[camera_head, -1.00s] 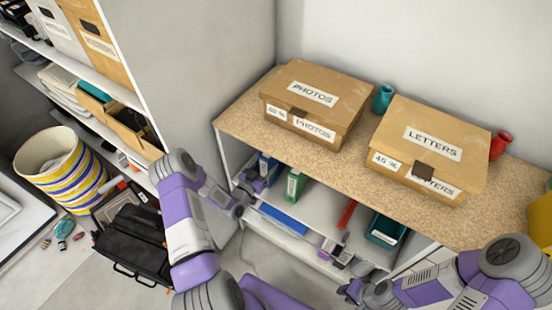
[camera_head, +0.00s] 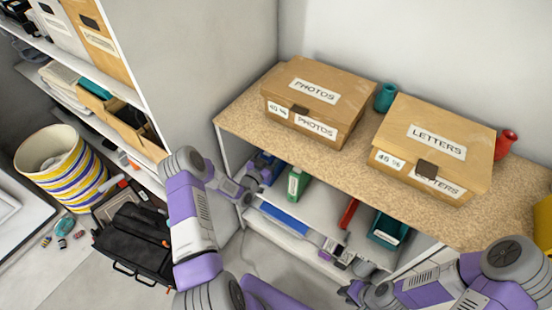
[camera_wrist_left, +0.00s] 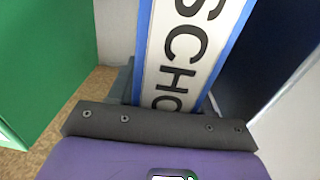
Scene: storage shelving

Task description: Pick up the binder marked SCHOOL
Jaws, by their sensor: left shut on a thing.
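The SCHOOL binder shows in the left wrist view as a white label with the letters SCHO (camera_wrist_left: 185,50) between blue edges. In the head view the blue binder (camera_head: 267,164) stands at the left end of the lower shelf, partly hidden by my left gripper. My left gripper (camera_head: 252,178) is shut on this binder. Its dark bar crosses the lower wrist view, and the label's lower end is hidden behind it. My right gripper (camera_head: 352,290) is low in front of the shelf, away from the binder. Its fingers are too small to judge.
A green binder (camera_head: 296,184) stands just right of the SCHOOL binder. The wooden top above holds the PHOTOS box (camera_head: 315,95) and the LETTERS box (camera_head: 435,145). A side panel (camera_head: 215,70) rises at left. A teal box (camera_head: 387,230) stands farther right on the lower shelf.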

